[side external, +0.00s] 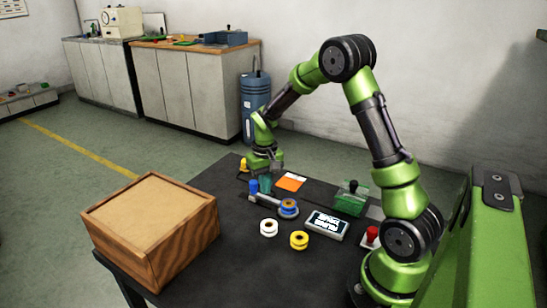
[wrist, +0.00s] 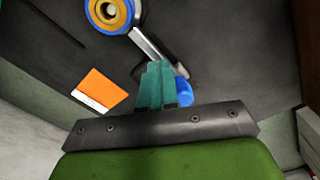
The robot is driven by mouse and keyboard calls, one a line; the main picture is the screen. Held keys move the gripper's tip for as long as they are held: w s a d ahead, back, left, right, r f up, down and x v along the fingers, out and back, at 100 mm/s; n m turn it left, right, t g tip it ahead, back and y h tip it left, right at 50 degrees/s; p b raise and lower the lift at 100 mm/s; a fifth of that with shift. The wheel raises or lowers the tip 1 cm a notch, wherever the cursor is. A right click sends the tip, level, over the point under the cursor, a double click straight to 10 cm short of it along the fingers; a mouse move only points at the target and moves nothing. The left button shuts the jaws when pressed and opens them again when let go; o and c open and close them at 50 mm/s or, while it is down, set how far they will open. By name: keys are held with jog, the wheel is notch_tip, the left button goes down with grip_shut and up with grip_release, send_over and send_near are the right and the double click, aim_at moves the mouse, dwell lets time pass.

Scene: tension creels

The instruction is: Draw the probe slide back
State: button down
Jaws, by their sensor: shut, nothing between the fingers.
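The probe slide unit shows as a grey rail (side external: 268,201) with a blue knob (side external: 253,186) standing at its left end and a blue-and-yellow spool (side external: 288,208) at its right end. In the wrist view the rail (wrist: 148,44) runs from the spool (wrist: 110,11) down to the blue knob (wrist: 183,92), which is partly hidden by my fingers. My gripper (side external: 266,187) points down with its teal fingers shut and empty, close beside the knob. The fingers (wrist: 156,68) overlap the rail's end in the wrist view; I cannot tell whether they touch the knob.
A wooden box (side external: 152,222) stands at the table's left. An orange-and-white card (side external: 291,182) lies behind the rail. White (side external: 268,227) and yellow (side external: 299,240) spools, a display (side external: 327,226), a green block with a black knob (side external: 351,198) and a red switch (side external: 372,235) stand nearby.

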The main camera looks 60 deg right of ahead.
aim_at(254, 182)
jog(key=shift+w, duration=2.1)
jog(key=shift+s, duration=0.75)
notch_tip(254, 182, up, 7)
jog(key=s+a+r+n+t+y, duration=0.1)
jog(key=s+a+r+t, duration=0.2)
jog(key=s+a+r, duration=0.3)
jog(key=s+a+r+n+t+y, duration=0.1)
jog(key=s+a+r+t, duration=0.3)
jog(key=s+a+r, duration=0.3)
jog(key=s+a, duration=0.5)
jog(key=shift+s+a, duration=0.15)
jog(key=shift+s, duration=0.05)
